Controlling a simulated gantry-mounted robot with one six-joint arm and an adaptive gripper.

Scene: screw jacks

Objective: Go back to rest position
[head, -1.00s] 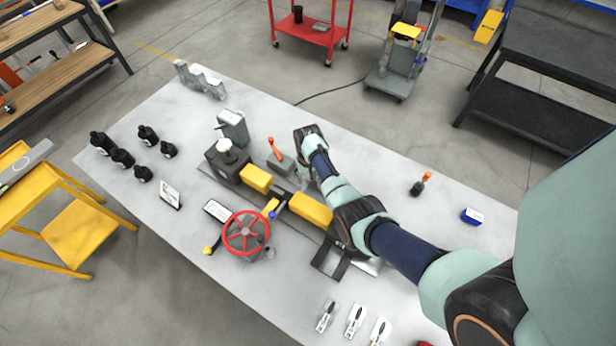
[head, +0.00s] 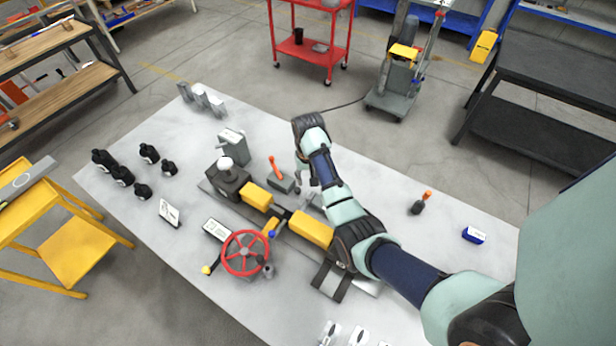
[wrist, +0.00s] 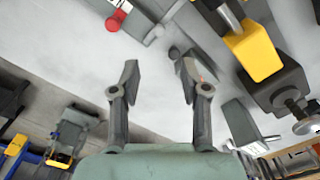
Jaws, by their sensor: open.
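My arm reaches from the right over the white table (head: 400,250). My gripper (head: 303,178) hangs at its end above the table, beside the orange-handled grey block (head: 283,184) and behind the yellow-and-black machine (head: 312,229). The arm partly hides the gripper and the machine's right end. In the wrist view, both fingers of my gripper (wrist: 158,76) stand apart, with only bare table showing between them. A yellow block (wrist: 256,50) of the machine shows at upper right, apart from the fingers.
A red handwheel (head: 245,253) stands at the machine's front. Several black bottles (head: 122,175) stand at left. A blue box (head: 473,235) and an orange-handled tool (head: 420,203) lie at right. A red cart (head: 310,45) stands beyond the table.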

